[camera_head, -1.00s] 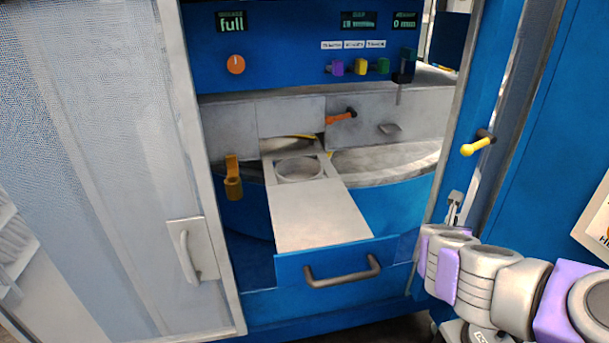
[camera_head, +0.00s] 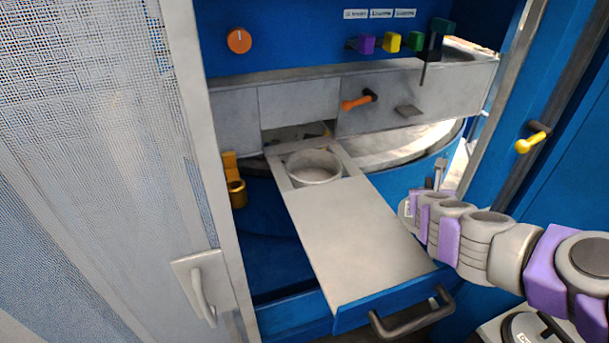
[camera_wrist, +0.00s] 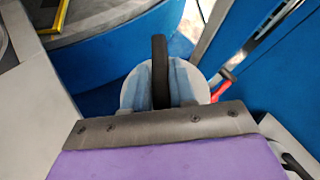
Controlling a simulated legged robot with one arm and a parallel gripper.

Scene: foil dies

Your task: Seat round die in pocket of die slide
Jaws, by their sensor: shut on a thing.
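The die slide (camera_head: 360,240) is a pale plate pulled out of the machine, with a blue front. Its round pocket (camera_head: 314,169) lies near the far end; it looks empty. In the wrist view, the round die (camera_wrist: 132,92) is a pale disc with bluish areas. A dark finger of my gripper (camera_wrist: 160,48) crosses its middle, and my gripper is shut on it. The other finger is hidden. In the head view my arm reaches in from the right, and its end is beside the slide's right edge, away from the pocket. The die is hard to make out there.
A mesh door with a handle (camera_head: 202,289) stands at the left. A bar handle (camera_head: 412,312) sits on the slide's front. A brass holder (camera_head: 235,185) is left of the slide. An orange lever (camera_head: 358,102) is above it, and a yellow handle (camera_head: 531,141) is at the right.

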